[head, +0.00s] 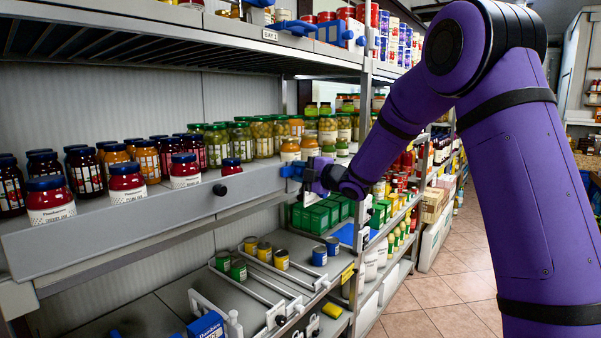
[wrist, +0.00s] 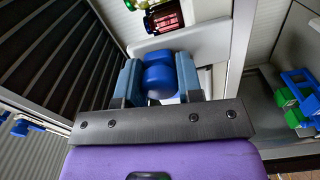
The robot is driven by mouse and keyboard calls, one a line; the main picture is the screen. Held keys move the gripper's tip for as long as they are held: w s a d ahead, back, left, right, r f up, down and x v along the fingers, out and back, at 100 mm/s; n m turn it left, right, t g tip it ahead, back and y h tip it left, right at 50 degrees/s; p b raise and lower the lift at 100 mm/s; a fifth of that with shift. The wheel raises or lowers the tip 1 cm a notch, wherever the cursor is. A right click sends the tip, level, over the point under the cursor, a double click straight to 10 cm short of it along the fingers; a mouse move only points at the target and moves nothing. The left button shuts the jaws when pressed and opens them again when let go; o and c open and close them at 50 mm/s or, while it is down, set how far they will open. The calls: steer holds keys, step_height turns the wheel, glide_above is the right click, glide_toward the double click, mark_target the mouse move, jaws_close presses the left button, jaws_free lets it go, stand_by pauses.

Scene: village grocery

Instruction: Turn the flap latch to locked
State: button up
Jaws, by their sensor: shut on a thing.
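The flap latch has a blue rounded handle (wrist: 160,82), seen in the wrist view between my two blue-grey fingers. My gripper (wrist: 158,72) is shut on this handle. In the head view my gripper (head: 298,172) is at the flap's right end, beside the shelf post. The fingers and wrist hide most of the latch there, so I cannot tell its turn angle or whether it is locked.
Jars with red contents (head: 127,184) and several others stand behind the flap. A lower shelf holds cans (head: 282,260) and wire dividers. Green boxes (head: 316,217) sit below my gripper. The shelf post (head: 361,205) is close by. The tiled aisle floor (head: 440,295) is partly clear.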

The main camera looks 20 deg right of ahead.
steer(key=o, duration=0.9)
steer(key=shift+s, duration=0.15)
steer(key=v, duration=1)
steer(key=shift+s+d, duration=0.2)
steer(key=shift+s, duration=0.05)
steer(key=shift+r, duration=0.1)
